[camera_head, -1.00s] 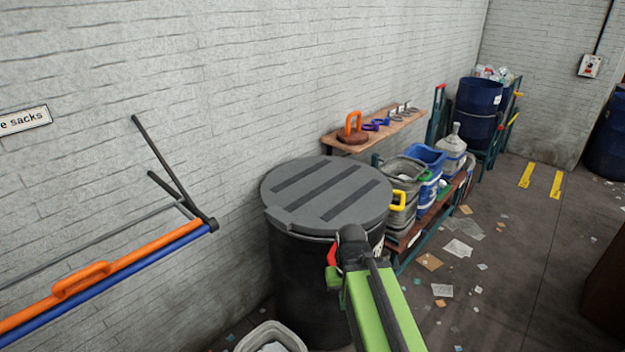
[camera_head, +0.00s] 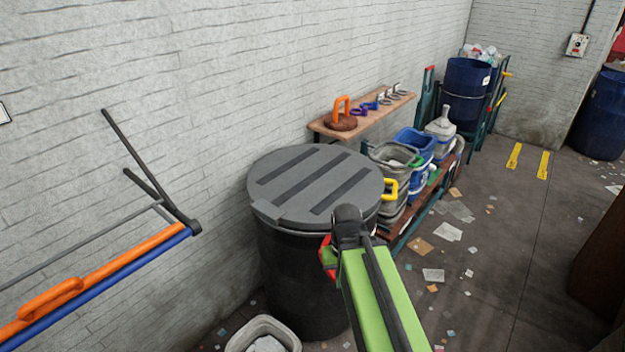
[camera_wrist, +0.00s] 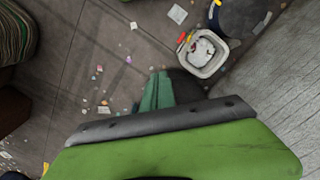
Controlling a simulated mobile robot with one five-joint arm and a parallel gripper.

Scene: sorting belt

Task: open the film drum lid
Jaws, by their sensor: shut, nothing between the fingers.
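The film drum (camera_head: 290,275) is a large black barrel by the wall, left of the middle in the head view. Its round dark grey lid (camera_head: 357,168) lies flat on top, closed, with dark raised strips and a tab at its front left edge. My green arm reaches up from the bottom in front of the drum's right side. My gripper (camera_head: 328,258), with red and green parts, shows only partly below the lid's right rim, shut and empty. I cannot tell whether it touches the drum. The wrist view shows mostly floor and my green arm.
A pale tub (camera_head: 262,326) stands in front of the drum and shows in the wrist view (camera_wrist: 207,50). An orange and blue bar (camera_head: 110,278) juts from the wall at left. A wooden shelf (camera_head: 370,121) and a rack of bins stand behind. The floor at right has scattered scraps.

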